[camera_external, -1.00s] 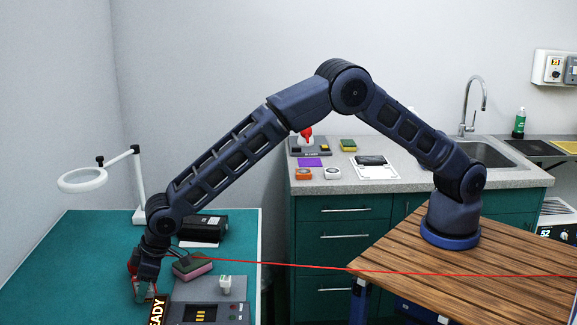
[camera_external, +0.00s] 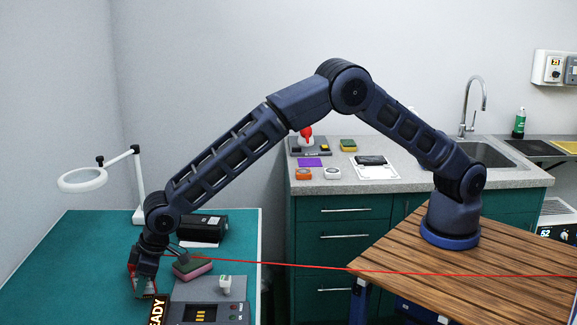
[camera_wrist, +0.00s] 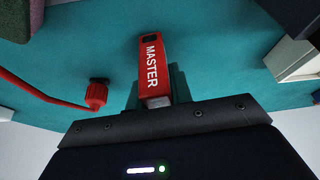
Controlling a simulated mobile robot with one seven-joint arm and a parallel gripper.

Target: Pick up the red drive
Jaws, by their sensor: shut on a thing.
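The red drive (camera_wrist: 153,62) is a slim red stick with MASTER in white letters and a metal plug end, seen in the wrist view. My gripper (camera_wrist: 153,98) is shut on it near the metal end. In the external view my gripper (camera_external: 143,288) points down low over the teal table at the lower left. The drive is mostly hidden by the fingers there, and I cannot tell whether it touches the table.
A grey dock (camera_external: 208,313) with a READY sign (camera_external: 157,310) stands right of my gripper. A red cord (camera_wrist: 55,97) lies left of the drive.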

